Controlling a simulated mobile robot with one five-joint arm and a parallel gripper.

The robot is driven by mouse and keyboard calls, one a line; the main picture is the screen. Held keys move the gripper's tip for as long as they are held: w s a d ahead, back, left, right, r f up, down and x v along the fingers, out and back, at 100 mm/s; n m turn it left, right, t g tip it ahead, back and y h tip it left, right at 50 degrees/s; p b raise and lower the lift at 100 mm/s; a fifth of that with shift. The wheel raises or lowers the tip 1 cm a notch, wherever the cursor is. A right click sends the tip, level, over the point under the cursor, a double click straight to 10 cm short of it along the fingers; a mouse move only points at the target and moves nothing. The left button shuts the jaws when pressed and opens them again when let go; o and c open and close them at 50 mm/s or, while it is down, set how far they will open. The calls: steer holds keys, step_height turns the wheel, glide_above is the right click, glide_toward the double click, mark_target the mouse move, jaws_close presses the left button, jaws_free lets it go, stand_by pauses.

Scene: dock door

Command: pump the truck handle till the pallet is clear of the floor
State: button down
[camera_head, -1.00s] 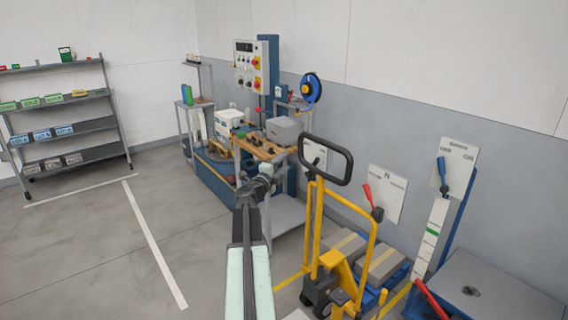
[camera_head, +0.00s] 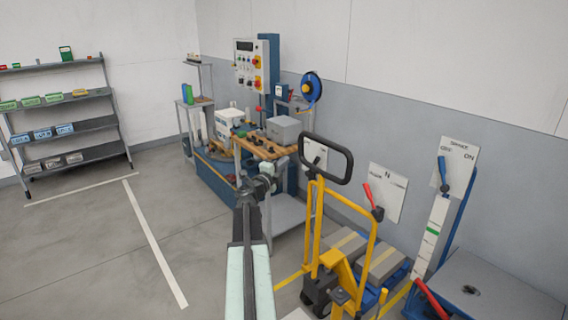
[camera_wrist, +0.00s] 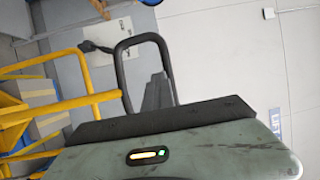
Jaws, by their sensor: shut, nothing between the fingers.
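The pallet truck (camera_head: 343,272) is yellow and stands at the lower right of centre in the head view. Its handle, a black loop (camera_head: 349,166) on a yellow shaft, stands upright. The blue pallet (camera_head: 398,279) with grey-tan boxes lies behind the truck; I cannot tell if it touches the floor. My gripper (camera_head: 270,169) is shut and empty, left of the loop in the head view. In the wrist view the dark fingers (camera_wrist: 156,92) overlap the side of the black loop (camera_wrist: 121,62); I cannot tell whether they touch it.
A workbench (camera_head: 268,148) with a grey box stands behind my gripper. A red-handled lever (camera_head: 369,197) and a blue-handled lever (camera_head: 443,172) are at the right. A metal-topped table (camera_head: 500,285) fills the lower right. The floor at the left is clear up to the shelf rack (camera_head: 85,127).

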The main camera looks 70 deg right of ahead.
stand_by(0.8)
steer(key=c, duration=1.2)
jaws_free()
steer(key=shift+o, duration=0.2)
steer(key=w+a, duration=0.1)
steer(key=a, duration=0.6)
steer(key=shift+w+a+f+b, duration=0.2)
steer(key=shift+a+f+b, duration=0.1)
steer(key=shift+f+b, duration=0.05)
